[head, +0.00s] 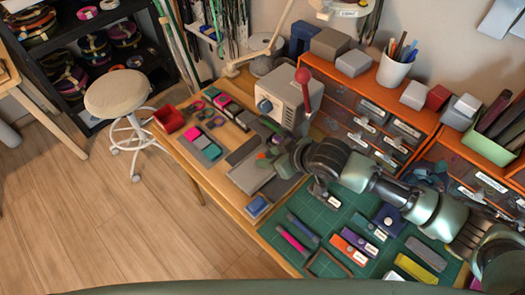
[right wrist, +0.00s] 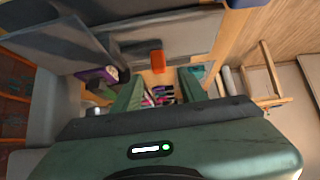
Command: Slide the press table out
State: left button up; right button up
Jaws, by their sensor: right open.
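The press (head: 290,97) is a pale grey box with a dark dial on its front and a red-knobbed lever (head: 304,76). It stands at the back of the wooden bench. A flat grey plate (head: 250,174), apparently the press table, lies low in front of it. My right gripper (head: 272,152) is just in front of the press, over the plate's back part, and hides some of it. In the right wrist view the gripper's green fingers (right wrist: 160,88) are apart, with an orange piece beyond them. I cannot tell whether they touch the plate. My left gripper is out of view.
A red tray (head: 169,119) and several coloured pieces lie on the bench's left part. A green cutting mat (head: 335,211) with labelled tools is at right. Orange drawers (head: 385,90) line the back. A stool (head: 117,93) stands on open floor at left.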

aim_at(261, 156)
jog(key=x, duration=0.4)
jog(key=shift+w+a+f, duration=0.1)
jog(key=shift+w+f, duration=0.1)
jog(key=shift+w, duration=0.05)
jog(key=shift+w+a+f, duration=0.2)
jog(key=shift+f, duration=0.1)
jog(key=shift+c, duration=0.6)
grip_shut()
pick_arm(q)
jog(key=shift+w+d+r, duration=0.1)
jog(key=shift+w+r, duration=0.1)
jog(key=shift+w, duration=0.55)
pick_arm(e)
jog(key=shift+a, duration=0.1)
